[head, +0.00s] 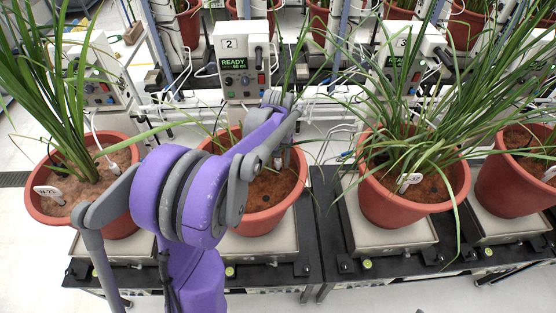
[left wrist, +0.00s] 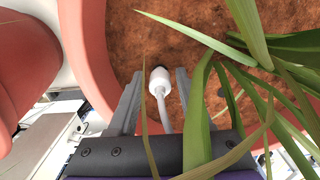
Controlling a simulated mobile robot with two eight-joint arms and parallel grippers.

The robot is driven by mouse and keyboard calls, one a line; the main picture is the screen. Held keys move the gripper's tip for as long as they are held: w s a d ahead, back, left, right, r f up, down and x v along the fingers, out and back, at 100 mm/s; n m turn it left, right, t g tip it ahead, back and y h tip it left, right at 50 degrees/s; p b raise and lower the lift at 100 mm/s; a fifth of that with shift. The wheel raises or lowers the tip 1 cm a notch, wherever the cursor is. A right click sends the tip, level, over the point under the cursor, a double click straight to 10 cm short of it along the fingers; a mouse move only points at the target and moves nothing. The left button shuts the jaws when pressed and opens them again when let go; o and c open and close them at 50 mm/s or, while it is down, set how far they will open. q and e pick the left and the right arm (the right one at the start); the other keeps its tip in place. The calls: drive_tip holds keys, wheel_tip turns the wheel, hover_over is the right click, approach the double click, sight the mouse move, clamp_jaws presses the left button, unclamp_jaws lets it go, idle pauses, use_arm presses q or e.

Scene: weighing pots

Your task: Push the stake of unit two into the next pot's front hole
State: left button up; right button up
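The unit two box (head: 241,68) has a green READY screen and stands behind the middle terracotta pot (head: 262,222). My left arm reaches over that pot, and my left gripper (head: 281,150) points down near the soil at its right. In the left wrist view the white stake (left wrist: 160,88), with a dark end and a white cable, lies between my two fingers (left wrist: 160,78). A gap shows on both sides of it, so the fingers look open around it. A dark hole (left wrist: 222,93) shows in the soil beside, partly behind leaves. My right gripper is out of view.
A leafy pot (head: 405,208) with a white tag stands right, before unit three (head: 403,65); its leaves spread toward my gripper. Another pot (head: 90,215) stands left. Pots rest on pale scale plates on a black bench. Long leaves cross the wrist view.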

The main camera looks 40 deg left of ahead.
use_arm(q)
clamp_jaws()
drive_tip(key=shift+r+p, duration=1.3)
drive_tip(key=shift+r, duration=1.9)
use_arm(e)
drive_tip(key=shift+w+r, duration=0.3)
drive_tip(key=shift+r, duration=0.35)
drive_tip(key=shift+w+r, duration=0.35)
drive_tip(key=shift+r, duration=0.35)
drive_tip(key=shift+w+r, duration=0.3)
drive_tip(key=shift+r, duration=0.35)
use_arm(q)
drive_tip(key=shift+r, duration=0.3)
drive_tip(key=shift+r+p, duration=0.4)
drive_tip(key=shift+r, duration=1.55)
wheel_tip(320, 180, up, 2)
drive_tip(key=shift+r, duration=0.15)
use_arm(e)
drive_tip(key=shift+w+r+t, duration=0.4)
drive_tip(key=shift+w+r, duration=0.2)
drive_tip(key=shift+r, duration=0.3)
